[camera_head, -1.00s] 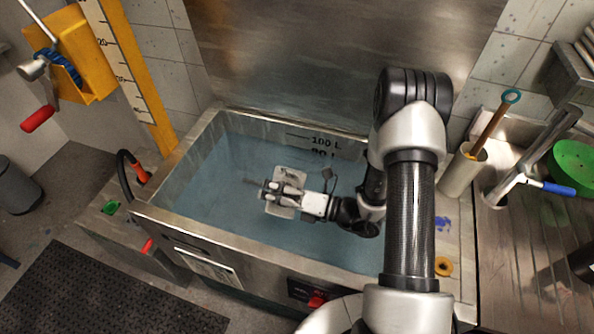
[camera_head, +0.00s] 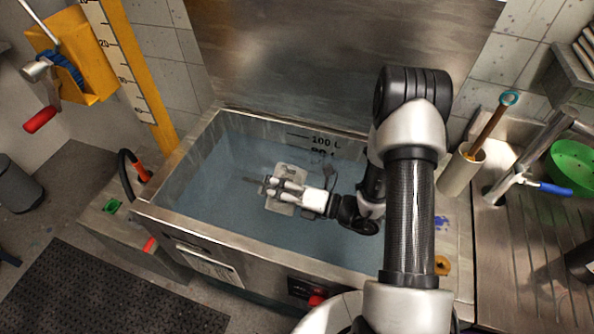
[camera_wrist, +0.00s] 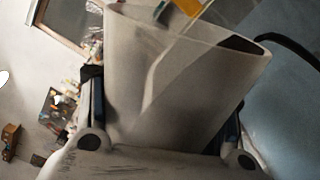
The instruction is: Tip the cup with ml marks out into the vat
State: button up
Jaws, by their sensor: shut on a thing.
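The vat (camera_head: 178,224) is a steel tank with blue liquid and a "100 L" mark on its back wall. My gripper (camera_head: 276,187) is over the liquid, inside the vat's outline, shut on a pale cup (camera_head: 292,172). In the wrist view the cup (camera_wrist: 180,75) is whitish and wide-mouthed, between my two fingers, one on each side. Its rim is toward the top of that view, with a dark part of the inside at the right. I cannot make out any ml marks, nor whether anything is in the cup or flowing out.
A steel splash panel (camera_head: 330,55) rises behind the vat. A yellow scale post (camera_head: 135,75) stands at the back left. A pot holding a brush (camera_head: 462,172), a tap (camera_head: 515,178) and a green bowl (camera_head: 575,165) are on the right.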

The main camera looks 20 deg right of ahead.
aim_at(276, 175)
jog(key=shift+r+m+p, duration=0.5)
jog(key=shift+m+p, duration=0.05)
jog(key=shift+m, duration=0.15)
dwell(1.0)
jog(key=shift+w+d+r+m+p, duration=0.5)
jog(key=shift+w+m, duration=0.15)
jog(key=shift+m, duration=0.25)
jog(key=shift+c, duration=0.2)
dwell(1.0)
jog(key=shift+w+d+r+m+p, duration=0.15)
jog(key=shift+r+m+p, duration=0.15)
jog(key=shift+m+p, duration=0.3)
jog(key=shift+w+r+m+p, duration=0.15)
jog(key=shift+r+m+p, duration=0.2)
jog(key=shift+p, duration=0.45)
dwell(0.6)
jog(key=s+a+f+n+b, duration=0.3)
jog(key=f+n+b, duration=0.7)
jog(key=n, duration=0.8)
jog(key=shift+s+a+f+b, duration=0.15)
jog(key=shift+s+f+b, duration=0.15)
jog(key=shift+s+b, duration=0.55)
jog(key=shift+s, duration=0.15)
